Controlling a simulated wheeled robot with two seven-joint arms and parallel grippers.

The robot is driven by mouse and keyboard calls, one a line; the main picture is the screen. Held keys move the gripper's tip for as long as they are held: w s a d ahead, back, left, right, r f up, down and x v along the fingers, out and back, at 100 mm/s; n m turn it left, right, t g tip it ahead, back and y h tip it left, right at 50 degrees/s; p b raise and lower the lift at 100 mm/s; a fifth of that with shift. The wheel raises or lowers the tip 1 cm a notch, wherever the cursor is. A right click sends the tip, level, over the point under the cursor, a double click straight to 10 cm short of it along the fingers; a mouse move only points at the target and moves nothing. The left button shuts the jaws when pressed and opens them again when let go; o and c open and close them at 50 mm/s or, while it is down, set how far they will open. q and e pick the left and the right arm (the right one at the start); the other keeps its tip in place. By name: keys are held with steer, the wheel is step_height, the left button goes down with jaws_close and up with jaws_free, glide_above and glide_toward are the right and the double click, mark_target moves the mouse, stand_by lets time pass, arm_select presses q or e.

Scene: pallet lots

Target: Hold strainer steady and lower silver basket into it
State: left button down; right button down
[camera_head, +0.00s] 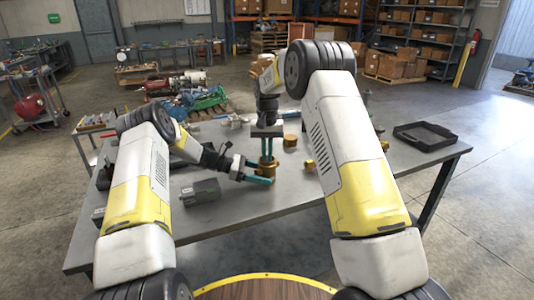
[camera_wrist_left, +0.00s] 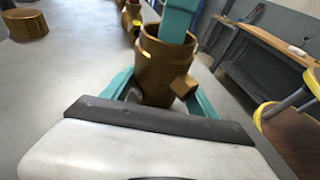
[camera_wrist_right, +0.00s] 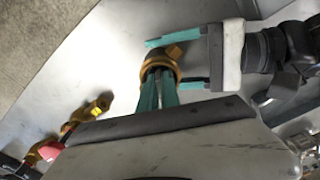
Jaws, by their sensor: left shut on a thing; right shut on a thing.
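The strainer (camera_head: 269,168) is a brass body with a side port, upright on the grey table; it also shows in the left wrist view (camera_wrist_left: 163,68) and the right wrist view (camera_wrist_right: 146,66). My left gripper (camera_head: 262,179) is shut on its lower body from the side, one teal finger on each side. My right gripper (camera_head: 267,157) points straight down from above. Its teal fingers (camera_wrist_right: 158,97) are close together, with their tips inside the strainer's mouth. The silver basket is not visible; the strainer wall and the right fingers hide whatever is between the tips.
A brass cap (camera_head: 290,140) and a brass fitting (camera_head: 310,164) are behind and right of the strainer. A grey box (camera_head: 201,192) lies near the front left. A black tray (camera_head: 425,136) is at the right end. Brass valves with a red handle (camera_wrist_right: 50,152) show in the right wrist view.

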steer(key=shift+f, duration=0.45)
steer(key=c, duration=1.4)
jaws_free()
steer(key=shift+c, duration=0.2)
steer(key=shift+r, duration=0.1)
arm_select(q)
steer(key=shift+f, duration=0.1)
arm_select(e)
steer(key=shift+o, duration=0.3)
steer(key=shift+a+r, duration=0.1)
steer(key=shift+r, duration=3.35)
arm_select(q)
steer(key=shift+c, duration=1.3)
jaws_free()
